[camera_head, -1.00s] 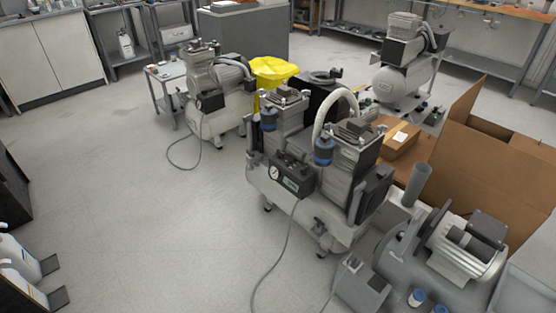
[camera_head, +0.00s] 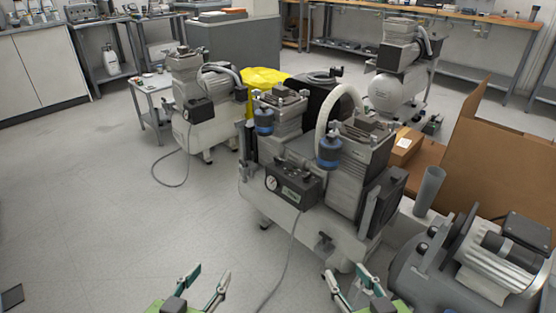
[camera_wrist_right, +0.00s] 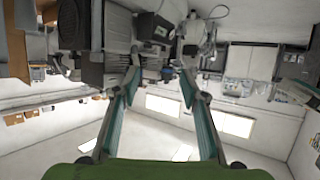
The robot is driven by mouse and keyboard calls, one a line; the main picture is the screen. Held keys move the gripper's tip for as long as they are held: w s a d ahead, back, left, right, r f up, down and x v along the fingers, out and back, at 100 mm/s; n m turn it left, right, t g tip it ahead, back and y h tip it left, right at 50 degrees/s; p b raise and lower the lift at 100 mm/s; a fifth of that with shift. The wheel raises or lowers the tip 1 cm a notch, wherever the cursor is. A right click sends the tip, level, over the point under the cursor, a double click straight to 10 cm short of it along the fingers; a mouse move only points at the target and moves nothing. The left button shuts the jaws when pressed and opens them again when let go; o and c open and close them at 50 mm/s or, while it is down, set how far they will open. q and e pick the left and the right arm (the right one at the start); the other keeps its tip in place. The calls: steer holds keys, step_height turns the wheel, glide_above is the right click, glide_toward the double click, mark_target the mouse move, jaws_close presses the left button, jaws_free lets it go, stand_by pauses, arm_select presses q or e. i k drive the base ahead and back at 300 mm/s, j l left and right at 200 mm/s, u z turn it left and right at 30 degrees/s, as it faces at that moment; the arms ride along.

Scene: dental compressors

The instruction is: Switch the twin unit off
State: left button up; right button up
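The twin unit (camera_head: 310,225) stands in the middle of the head view, a white tank with two motor-pump heads, blue-banded filters and a pale hose arching between them. Its dark control box (camera_head: 292,186) with a round gauge is on the front side; the switch itself is too small to make out. My left gripper (camera_head: 208,272) is open and empty at the bottom of the head view, in front of and left of the unit. My right gripper (camera_head: 345,274) is open and empty in front of the unit's right end. In the right wrist view the right gripper's fingers (camera_wrist_right: 158,75) are spread apart.
Another compressor (camera_head: 205,110) stands behind left, one (camera_head: 395,85) at the back right, and a grey motor unit (camera_head: 490,265) close at the right. A cardboard box (camera_head: 490,155) stands behind it. A cable (camera_head: 290,255) runs down to the floor.

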mark_target(278, 162)
steer(key=i+j, duration=0.45)
steer(key=i+j+z, duration=0.45)
steer(key=j+z, duration=0.15)
steer(key=i+j+z, duration=0.15)
steer(key=j+z, duration=0.2)
